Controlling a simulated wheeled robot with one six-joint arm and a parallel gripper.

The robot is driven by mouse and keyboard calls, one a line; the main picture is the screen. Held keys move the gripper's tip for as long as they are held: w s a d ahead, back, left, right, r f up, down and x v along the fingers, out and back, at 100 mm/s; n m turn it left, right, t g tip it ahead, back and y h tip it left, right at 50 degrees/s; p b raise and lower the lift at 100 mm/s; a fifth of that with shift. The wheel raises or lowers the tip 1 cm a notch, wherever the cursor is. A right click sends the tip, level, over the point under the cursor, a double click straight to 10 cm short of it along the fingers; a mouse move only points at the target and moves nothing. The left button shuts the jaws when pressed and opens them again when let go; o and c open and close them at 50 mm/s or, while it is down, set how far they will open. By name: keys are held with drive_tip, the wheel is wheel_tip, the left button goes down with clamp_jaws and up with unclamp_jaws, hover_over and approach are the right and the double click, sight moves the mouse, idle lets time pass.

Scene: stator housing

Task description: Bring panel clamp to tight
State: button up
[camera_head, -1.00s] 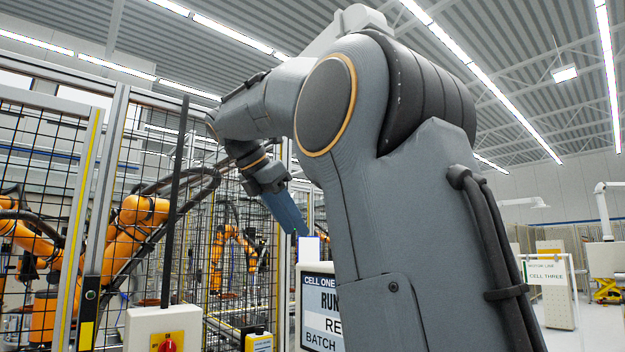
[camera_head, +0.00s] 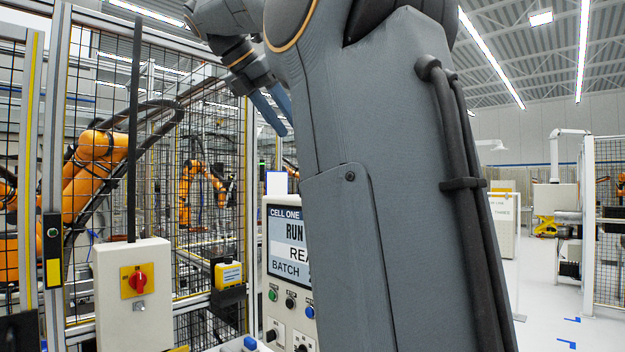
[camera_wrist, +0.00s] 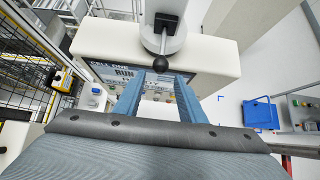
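A black lever with a round ball end (camera_wrist: 160,64) sits on a white post above the operator panel in the wrist view; it looks like the panel clamp, though I cannot read its setting. My gripper (camera_wrist: 157,80) has two blue fingers spread apart with nothing between them. The ball end lies just beyond the fingertips in the picture, apparently untouched. In the head view my gripper (camera_head: 286,127) hangs above the panel (camera_head: 284,213), left of my arm column. The clamp is not visible there, probably hidden behind my arm.
A white box with a red rotary switch (camera_head: 138,280) stands at front left. A yellow device (camera_head: 228,274) hangs by the mesh fence (camera_head: 215,130), with orange robot arms (camera_head: 98,150) behind it. A blue frame (camera_wrist: 260,113) shows right in the wrist view.

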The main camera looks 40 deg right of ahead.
drive_tip(key=shift+x, duration=2.15)
drive_tip(key=shift+f, duration=0.1)
drive_tip(key=shift+d+f, duration=0.1)
drive_tip(key=shift+d, duration=0.1)
drive_tip(key=shift+c, duration=0.2)
